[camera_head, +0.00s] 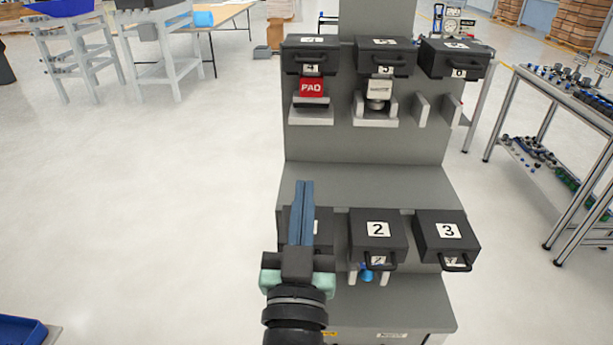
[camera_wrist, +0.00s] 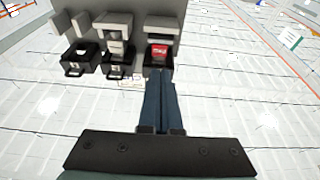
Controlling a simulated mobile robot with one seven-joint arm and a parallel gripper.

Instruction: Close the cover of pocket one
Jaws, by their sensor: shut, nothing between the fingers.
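Pocket one's black cover (camera_head: 286,222) is at the left of the lower row in the head view, mostly hidden behind my gripper. Only slivers of it and its number show, so I cannot tell whether it is open or shut. My gripper (camera_head: 305,184) has its blue fingers together and empty, and overlaps that cover in the picture. In the wrist view my gripper (camera_wrist: 160,74) points toward a black pocket frame (camera_wrist: 147,62) with a red item (camera_wrist: 159,51). I cannot tell whether the fingertips touch anything.
Cover 2 (camera_head: 378,229) and cover 3 (camera_head: 447,230) stand right of pocket one, with protruding handles. Above are cover 4 (camera_head: 309,58), another cover (camera_head: 382,58) and a right-hand cover (camera_head: 452,60). A parts table (camera_head: 570,92) is at right. The left floor is open.

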